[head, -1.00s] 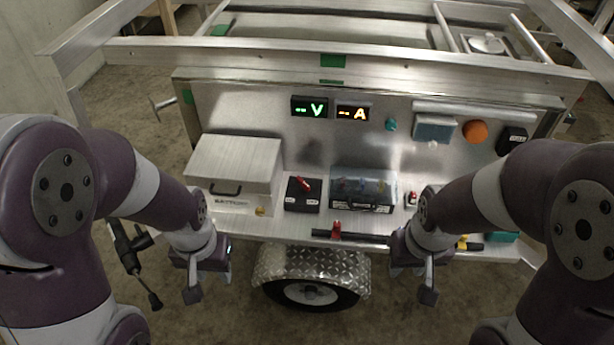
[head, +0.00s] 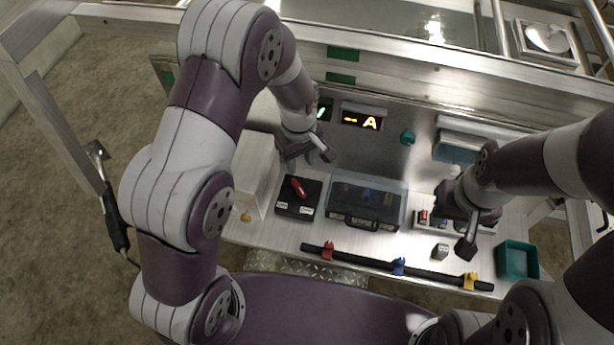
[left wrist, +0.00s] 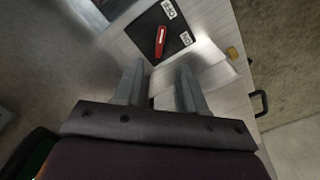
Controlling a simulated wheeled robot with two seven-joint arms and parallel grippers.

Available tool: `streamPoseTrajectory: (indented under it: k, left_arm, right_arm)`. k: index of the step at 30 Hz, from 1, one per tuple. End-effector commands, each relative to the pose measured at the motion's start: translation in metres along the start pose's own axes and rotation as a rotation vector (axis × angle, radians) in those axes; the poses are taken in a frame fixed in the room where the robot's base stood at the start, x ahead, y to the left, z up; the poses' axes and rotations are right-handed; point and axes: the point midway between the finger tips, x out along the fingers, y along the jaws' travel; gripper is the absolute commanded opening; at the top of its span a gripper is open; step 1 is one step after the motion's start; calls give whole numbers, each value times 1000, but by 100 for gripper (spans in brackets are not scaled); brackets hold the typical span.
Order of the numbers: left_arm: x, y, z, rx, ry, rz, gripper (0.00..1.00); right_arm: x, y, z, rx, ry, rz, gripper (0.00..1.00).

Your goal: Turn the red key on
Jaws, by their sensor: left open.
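The red key (head: 298,187) sits on a black switch box (head: 286,209) on the trailer's shelf, with two small white labels along the front edge. In the left wrist view the red key (left wrist: 160,41) lies just beyond the fingertips, one end toward the upper label. My left gripper (head: 318,150) is above and behind the box in the head view, close to the panel. In the left wrist view my open left gripper (left wrist: 158,82) has nothing between its fingers. My right gripper (head: 465,225) is over the right shelf; its jaw gap is hidden.
A black bar (head: 375,261) with coloured clips runs along the front. A teal bin (head: 517,260) is at right.

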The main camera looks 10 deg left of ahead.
Motion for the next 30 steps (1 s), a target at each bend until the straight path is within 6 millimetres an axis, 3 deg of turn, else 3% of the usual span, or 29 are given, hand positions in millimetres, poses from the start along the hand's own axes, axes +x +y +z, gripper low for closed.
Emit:
streamPoseTrajectory:
  k: [4, 12, 15, 21, 28, 29, 30]
  left_arm:
    - [22, -1, 1, -8, -3, -4, 40]
    - [92, -1, 1, -6, -3, -4, 40]
    - [109, -1, 1, -5, -2, -2, 40]
    - [124, 0, 0, -5, 0, 0, 40]
    - [125, 0, 0, -5, 0, 0, 40]
    - [125, 0, 0, -5, 0, 0, 34]
    - [124, 0, 0, -5, 0, 0, 21]
  right_arm:
    - [-2, 0, 0, 0, 0, 0, 36]
    - [-7, 0, -1, 0, 0, 0, 36]
    - [-8, 0, -1, 0, 0, 0, 36]
    - [-9, 0, -1, 0, 0, 0, 36]
    - [-9, 0, -1, 0, 0, 0, 36]
    - [-9, 0, -1, 0, 0, 0, 36]
    - [-9, 0, -1, 0, 0, 0, 36]
